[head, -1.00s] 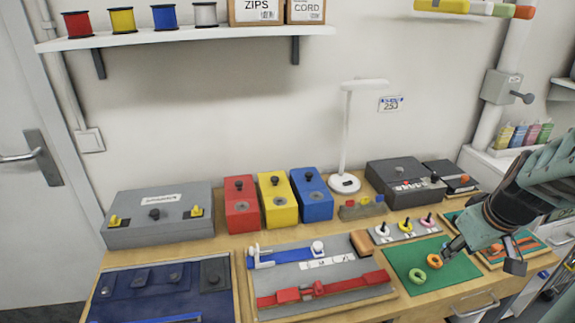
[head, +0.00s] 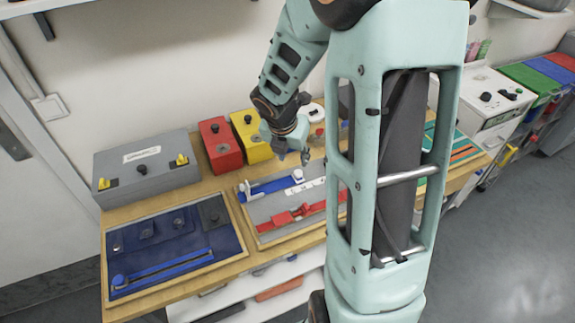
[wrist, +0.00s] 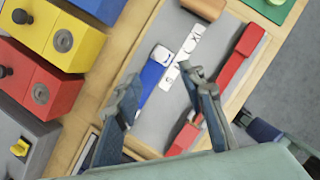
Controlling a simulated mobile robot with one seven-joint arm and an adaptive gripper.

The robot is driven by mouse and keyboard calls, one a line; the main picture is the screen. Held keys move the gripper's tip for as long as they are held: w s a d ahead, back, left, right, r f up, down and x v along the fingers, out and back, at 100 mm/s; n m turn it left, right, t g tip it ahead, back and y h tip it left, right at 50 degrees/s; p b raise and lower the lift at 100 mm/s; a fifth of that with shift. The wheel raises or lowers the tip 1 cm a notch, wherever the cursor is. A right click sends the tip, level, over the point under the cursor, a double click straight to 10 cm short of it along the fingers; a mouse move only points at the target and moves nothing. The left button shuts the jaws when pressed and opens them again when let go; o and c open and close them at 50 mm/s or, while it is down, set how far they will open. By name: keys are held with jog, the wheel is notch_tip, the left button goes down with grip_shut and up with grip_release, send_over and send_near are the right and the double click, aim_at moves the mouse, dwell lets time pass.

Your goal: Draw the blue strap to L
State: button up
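The blue strap (head: 272,185) lies on a grey board (head: 262,210), beside a white label strip (head: 305,186) whose letters are too small to read. A white knob (head: 298,175) sits at its right end and a white fitting (head: 245,190) at its left. My gripper (head: 293,157) is above the board near the knob. In the wrist view my gripper (wrist: 165,84) is open and empty. The blue strap (wrist: 151,76) and the white knob (wrist: 160,54) show between and beyond its fingers; the strap's near part is hidden.
A red strap (head: 300,214) runs along the same board's front. A navy panel (head: 190,240) with another blue strip lies left. Grey (head: 145,172), red (head: 219,145) and yellow (head: 249,137) boxes stand behind.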

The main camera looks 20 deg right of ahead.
aim_at(298, 173)
jog(key=b+x, duration=0.2)
jog(key=x, duration=0.8)
jog(key=shift+d+f, duration=0.15)
jog(key=shift+f, duration=0.1)
grip_shut()
